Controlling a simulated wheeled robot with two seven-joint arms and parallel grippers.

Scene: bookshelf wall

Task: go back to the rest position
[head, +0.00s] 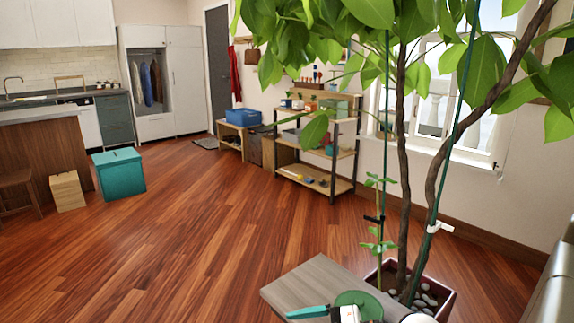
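Neither of my grippers shows in the head view, so I cannot see whether they are open or shut, or whether they hold anything. A tall potted plant (403,160) stands close in front at the right, with large green leaves across the upper right. Its dark red pot (446,306) holds pale pebbles. A green stake (450,150) runs beside the stems, with a white clip (440,227) on it. A grey tabletop (318,283) is at the bottom, left of the pot. A teal-handled item (308,312) and a green round item (358,301) lie on it, cut off below.
A wooden shelf unit (318,185) with small items stands along the back wall, beside a low bench with a blue bin (242,117). A teal box (118,174) and a wooden box (67,191) stand at the left by the counter. The wooden floor (190,235) between is clear.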

